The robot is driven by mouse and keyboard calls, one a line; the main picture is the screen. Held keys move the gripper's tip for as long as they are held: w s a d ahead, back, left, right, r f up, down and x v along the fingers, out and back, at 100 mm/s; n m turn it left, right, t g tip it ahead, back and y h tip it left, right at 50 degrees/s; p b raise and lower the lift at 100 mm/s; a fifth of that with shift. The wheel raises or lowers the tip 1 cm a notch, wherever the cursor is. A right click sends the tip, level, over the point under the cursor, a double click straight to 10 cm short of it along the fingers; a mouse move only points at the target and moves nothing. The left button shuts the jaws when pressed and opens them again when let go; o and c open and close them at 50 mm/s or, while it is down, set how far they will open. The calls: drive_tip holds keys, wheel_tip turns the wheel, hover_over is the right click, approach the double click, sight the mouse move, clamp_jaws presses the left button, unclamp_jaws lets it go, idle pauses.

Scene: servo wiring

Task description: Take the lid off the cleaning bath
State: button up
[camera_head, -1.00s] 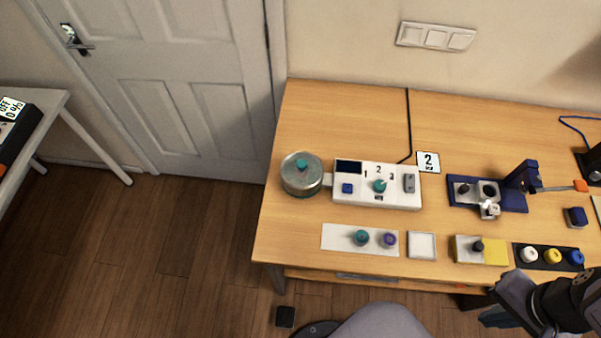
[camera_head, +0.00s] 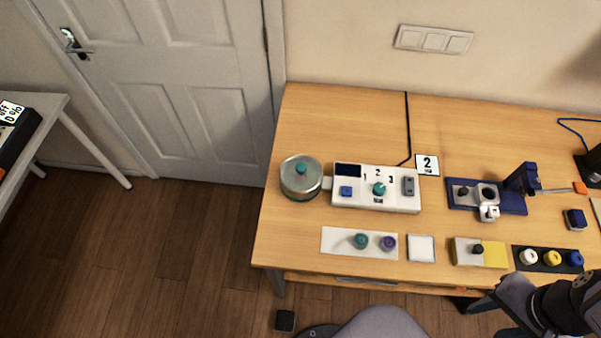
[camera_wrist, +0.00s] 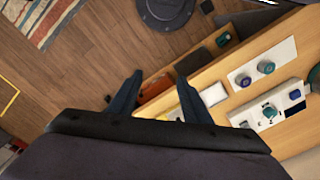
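The cleaning bath (camera_head: 301,189) is a round metal pot at the left end of the table, joined to a white control box (camera_head: 340,200). Its grey lid (camera_head: 290,173) is on, with a teal knob (camera_head: 301,168) on top. My arm is at the lower right in the head view, far from the bath, and its fingertips are not clear there. In the wrist view my gripper (camera_wrist: 158,92) has its two dark fingers spread apart with nothing between them.
A white mat (camera_head: 338,240) with teal and purple knobbed pieces lies in front of the box. A white square tray (camera_head: 421,248), a yellow-and-white block (camera_head: 493,252), a black strip (camera_head: 541,267) with coloured caps and a blue fixture (camera_head: 515,203) stand rightward. The table behind the bath is clear.

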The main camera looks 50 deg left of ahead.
drive_tip(key=w+a+n+b, duration=0.2)
drive_tip(key=w+a+n, duration=0.2)
drive_tip(key=a, duration=0.4)
drive_tip(key=w+a+n+y+b, duration=0.1)
drive_tip(key=w+a+n+b, duration=0.1)
drive_tip(key=w+a+n, duration=0.45)
drive_tip(key=w+a+n+b, duration=0.1)
drive_tip(key=a+n+b, duration=0.15)
drive_tip(key=a, duration=0.65)
drive_tip(key=n+g+y+b, duration=0.15)
drive_tip(key=n+b, duration=0.25)
drive_tip(key=n, duration=1)
approach(302, 167)
drive_tip(key=f, duration=0.1)
drive_tip(key=shift+g, duration=0.35)
drive_tip(key=shift+p+x, duration=1.3)
drive_tip(key=shift+x, duration=2.5)
drive_tip(key=shift+w+a, duration=0.15)
clamp_jaws()
